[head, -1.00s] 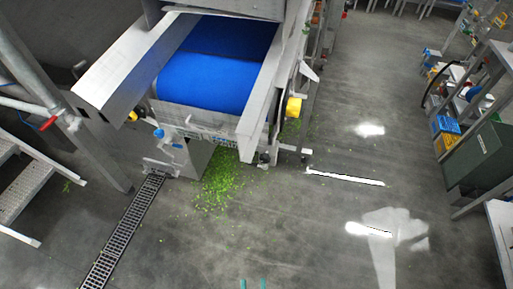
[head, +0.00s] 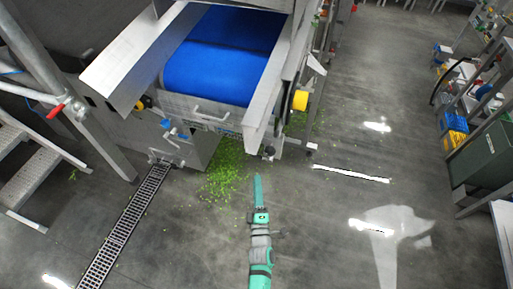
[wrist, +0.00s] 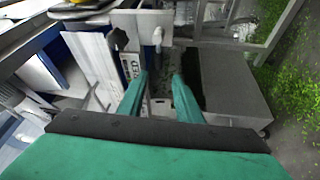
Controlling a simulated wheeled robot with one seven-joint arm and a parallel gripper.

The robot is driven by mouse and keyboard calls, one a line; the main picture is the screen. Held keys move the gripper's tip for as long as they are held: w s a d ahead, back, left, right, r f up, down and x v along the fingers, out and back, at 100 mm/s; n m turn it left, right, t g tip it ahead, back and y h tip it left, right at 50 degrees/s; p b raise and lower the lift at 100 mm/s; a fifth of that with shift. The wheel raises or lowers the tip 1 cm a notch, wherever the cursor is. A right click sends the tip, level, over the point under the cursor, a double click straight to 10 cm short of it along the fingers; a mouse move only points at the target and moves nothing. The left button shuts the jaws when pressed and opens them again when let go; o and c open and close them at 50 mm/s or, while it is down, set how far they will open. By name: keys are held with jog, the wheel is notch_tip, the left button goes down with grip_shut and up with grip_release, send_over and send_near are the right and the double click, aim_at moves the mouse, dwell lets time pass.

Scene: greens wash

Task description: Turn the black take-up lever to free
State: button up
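I cannot pick out the black take-up lever for certain. A small dark fitting (head: 269,151) shows on the lower right corner of the conveyor frame in the head view. The conveyor has a blue belt (head: 215,72). My gripper (head: 257,178) is in front of the conveyor, over the floor, pointing towards it. In the wrist view my gripper (wrist: 161,75) has its two green fingers apart with nothing between them. Beyond them are a grey bracket plate (wrist: 143,22) with a pale knob and a white label plate (wrist: 130,68).
Green leaf scraps (head: 225,172) lie on the floor below the conveyor. A drain grate (head: 125,225) runs at left, beside metal steps (head: 20,165). A yellow part (head: 300,100) sticks out at the conveyor's right side. Shelving with a green bin (head: 485,150) stands at right. Open floor lies between.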

jog(key=w+r+n, duration=0.2)
jog(key=w, duration=1.4)
jog(key=shift+a+r, duration=0.2)
jog(key=shift+r, duration=0.2)
jog(key=shift+s, duration=0.1)
jog(key=shift+d, duration=0.1)
grip_shut()
